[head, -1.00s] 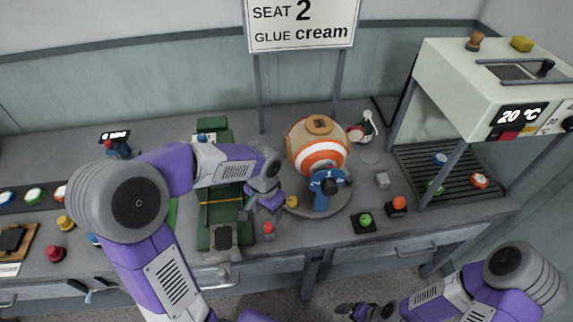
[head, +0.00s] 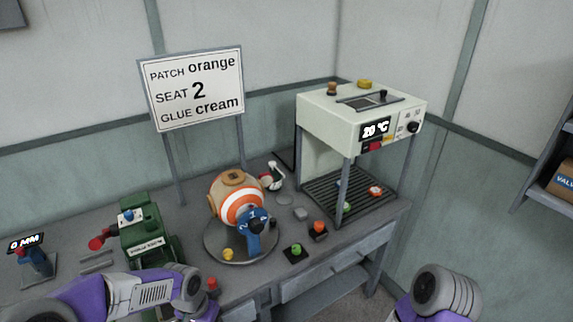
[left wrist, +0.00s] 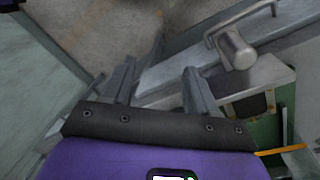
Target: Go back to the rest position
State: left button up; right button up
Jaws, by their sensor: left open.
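My left gripper (left wrist: 158,82) is open and empty in the left wrist view, its two fingers apart over the bench's front edge and floor. In the head view my left arm (head: 150,290) lies low at the bottom left, and its fingertips do not show there. Part of my right arm (head: 445,290) shows at the bottom right; its gripper is out of the frame. The orange, white and tan ball (head: 222,191) sits on a round plate (head: 222,256) with a blue clamp-like piece (head: 255,238) against its front.
A green press (head: 145,215) stands left of the ball; its green body edges into the left wrist view (left wrist: 265,135). A white oven-like unit (head: 325,122) over a slatted rack (head: 320,195) stands right. A sign (head: 190,90) stands behind. Small buttons line the bench front.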

pick_arm(q)
jog(key=s+d+f+n+h, duration=0.1)
jog(key=s+d+f, duration=0.2)
jog(key=f, duration=0.4)
jog(key=s+d+f+n+h, duration=0.1)
jog(key=s+d+f+n, duration=0.1)
jog(key=f, duration=0.5)
jog(key=s+d+f+n, duration=0.2)
jog(key=s+d+f, duration=0.2)
jog(key=f, duration=0.3)
jog(key=shift+s+d+f+h, duration=0.2)
jog(key=shift+s+d+h, duration=0.2)
jog(key=shift+s, duration=0.15)
